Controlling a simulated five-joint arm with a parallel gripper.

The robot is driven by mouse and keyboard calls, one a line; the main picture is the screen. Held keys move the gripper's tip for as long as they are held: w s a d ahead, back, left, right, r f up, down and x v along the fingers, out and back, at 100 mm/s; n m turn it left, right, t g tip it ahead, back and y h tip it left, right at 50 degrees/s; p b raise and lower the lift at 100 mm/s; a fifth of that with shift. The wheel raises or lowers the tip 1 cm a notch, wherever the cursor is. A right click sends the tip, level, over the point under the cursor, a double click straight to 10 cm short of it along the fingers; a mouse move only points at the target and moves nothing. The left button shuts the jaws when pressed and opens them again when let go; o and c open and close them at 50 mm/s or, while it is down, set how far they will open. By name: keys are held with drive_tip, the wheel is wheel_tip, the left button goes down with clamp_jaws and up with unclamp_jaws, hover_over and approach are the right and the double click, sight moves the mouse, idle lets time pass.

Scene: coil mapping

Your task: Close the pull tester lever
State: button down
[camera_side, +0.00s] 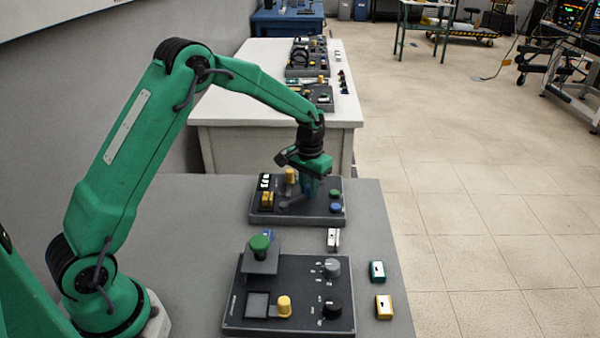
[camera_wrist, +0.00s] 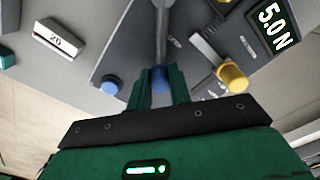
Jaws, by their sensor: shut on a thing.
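The pull tester is a dark panel (camera_side: 325,219) at the far end of the near grey table. Its display (camera_wrist: 275,25) reads "5.0 N" in the wrist view. Its lever (camera_wrist: 162,35) is a grey rod ending in a blue tip (camera_wrist: 160,78). In the side view the grey rod (camera_side: 290,201) lies low and slanted over the panel. My gripper (camera_wrist: 160,88) is shut on the blue tip, with one green finger on each side. In the side view my gripper (camera_side: 310,187) is over the panel and partly hides the lever.
Beside the lever are a blue button (camera_wrist: 110,86) and a yellow knob (camera_wrist: 232,76). A white block (camera_side: 333,240) lies close to the panel. A second dark panel (camera_side: 300,250) with knobs stands nearer, with green (camera_side: 377,271) and yellow (camera_side: 383,306) blocks to its right.

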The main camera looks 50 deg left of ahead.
sight(314, 213)
drive_tip(key=shift+s+d+m, duration=0.2)
drive_tip(key=shift+d+m, duration=0.65)
drive_tip(key=shift+m, duration=0.35)
drive_tip(key=d+m, duration=0.1)
drive_tip(key=s+d+m, duration=0.1)
drive_tip(key=m, duration=0.1)
drive_tip(key=s+d+m, duration=0.1)
drive_tip(key=m, duration=0.2)
drive_tip(key=shift+s+d, duration=0.2)
drive_tip(key=shift+s+d+r+m, duration=0.1)
drive_tip(key=shift+s+d+m, duration=0.25)
drive_tip(key=shift+m, duration=0.3)
drive_tip(key=shift+s+d+m, duration=0.15)
drive_tip(key=shift+s+m, duration=0.25)
drive_tip(key=shift+m, duration=0.25)
drive_tip(key=c, duration=1.3)
unclamp_jaws()
drive_tip(key=shift+r, duration=3.9)
